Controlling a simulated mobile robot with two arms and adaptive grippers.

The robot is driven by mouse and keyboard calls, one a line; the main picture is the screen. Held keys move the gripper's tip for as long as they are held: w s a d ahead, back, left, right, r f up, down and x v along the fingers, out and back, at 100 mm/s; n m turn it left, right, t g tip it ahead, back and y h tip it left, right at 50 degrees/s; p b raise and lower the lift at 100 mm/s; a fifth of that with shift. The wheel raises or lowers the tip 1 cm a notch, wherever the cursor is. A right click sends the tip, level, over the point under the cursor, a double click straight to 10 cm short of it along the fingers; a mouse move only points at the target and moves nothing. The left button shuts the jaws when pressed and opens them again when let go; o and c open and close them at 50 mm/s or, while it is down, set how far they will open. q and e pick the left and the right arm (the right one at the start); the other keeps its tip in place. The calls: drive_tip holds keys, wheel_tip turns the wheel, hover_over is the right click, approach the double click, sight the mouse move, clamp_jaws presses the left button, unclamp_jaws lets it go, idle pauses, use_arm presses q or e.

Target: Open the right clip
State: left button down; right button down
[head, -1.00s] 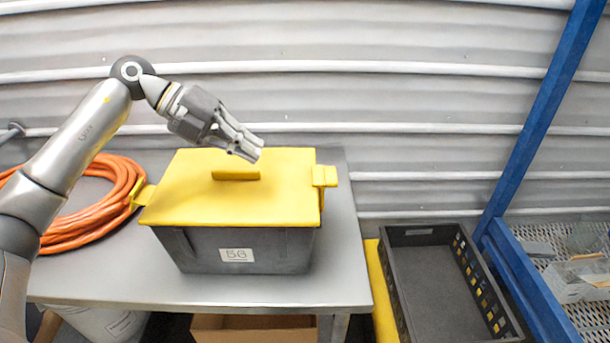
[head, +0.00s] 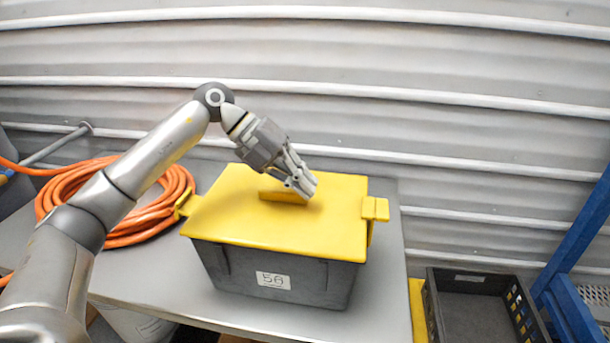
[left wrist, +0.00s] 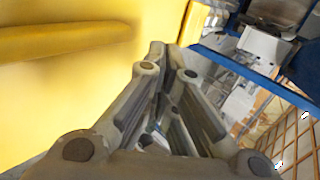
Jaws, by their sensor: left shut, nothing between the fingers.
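The dark grey hopper box (head: 310,277) with a yellow lid (head: 330,228) stands on the metal table. The right clip (head: 376,209) is a yellow tab at the lid's right edge. The left clip (head: 184,203) sticks out at the left edge. The lid has a raised yellow handle (head: 283,197). My left gripper (head: 307,188) is shut and empty above the lid, close to the handle in the picture, left of the right clip. In the left wrist view the closed fingers (left wrist: 165,62) point past the yellow lid (left wrist: 90,90). The right gripper is not seen.
An orange coiled hose (head: 70,205) lies at the left of the table (head: 210,308). A black crate (head: 470,310) stands to the right, beside a blue frame (head: 580,250). A corrugated wall is behind. The table right of the box is a narrow free strip.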

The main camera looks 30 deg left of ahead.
sight(363, 213)
use_arm(q)
drive_tip(key=p+x, duration=0.1)
drive_tip(key=x, duration=0.5)
drive_tip(key=shift+d+r, duration=0.1)
drive_tip(key=shift+r, duration=0.05)
drive_tip(key=d+p, duration=0.1)
drive_tip(key=w+d+p, duration=0.1)
drive_tip(key=d, duration=0.1)
drive_tip(key=shift+d, duration=0.1)
drive_tip(key=shift+w+d+f, duration=0.15)
drive_tip(key=shift+d+f, duration=0.15)
drive_tip(key=shift+d, duration=0.1)
drive_tip(key=shift+r+p, duration=0.15)
drive_tip(key=shift+p, duration=0.15)
drive_tip(key=shift+d+r, duration=0.1)
drive_tip(key=shift+d, duration=0.05)
drive_tip(key=shift+w+d+y, duration=0.1)
drive_tip(key=shift+d+y, duration=0.05)
drive_tip(key=shift+y, duration=0.25)
drive_tip(key=shift+d+r+y+p, duration=0.15)
drive_tip(key=shift+d+y+p, duration=0.15)
drive_tip(key=shift+p, duration=0.3)
